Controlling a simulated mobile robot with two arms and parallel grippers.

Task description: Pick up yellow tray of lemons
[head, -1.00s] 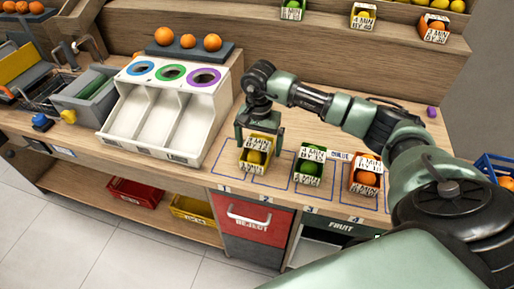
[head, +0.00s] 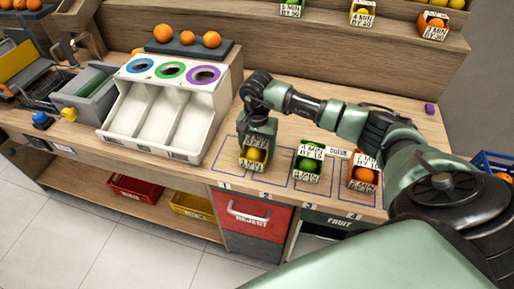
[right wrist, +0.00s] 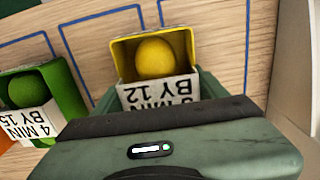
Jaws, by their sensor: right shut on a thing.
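In the right wrist view the yellow tray (right wrist: 183,45) shows one lemon (right wrist: 154,59) and a white label reading "5 MIN BY 12", upside down. My right gripper (head: 256,150) reaches down over the tray and is shut on it; its fingers are partly hidden. In the right wrist view the gripper body covers the tray's lower part. My left gripper is not in view.
A green tray (head: 308,163) of limes and an orange tray (head: 363,178) of oranges stand to the right of the yellow tray. A white three-bay sorter (head: 160,120) stands close on the left. The red reject bin (head: 252,222) is below the counter's front edge.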

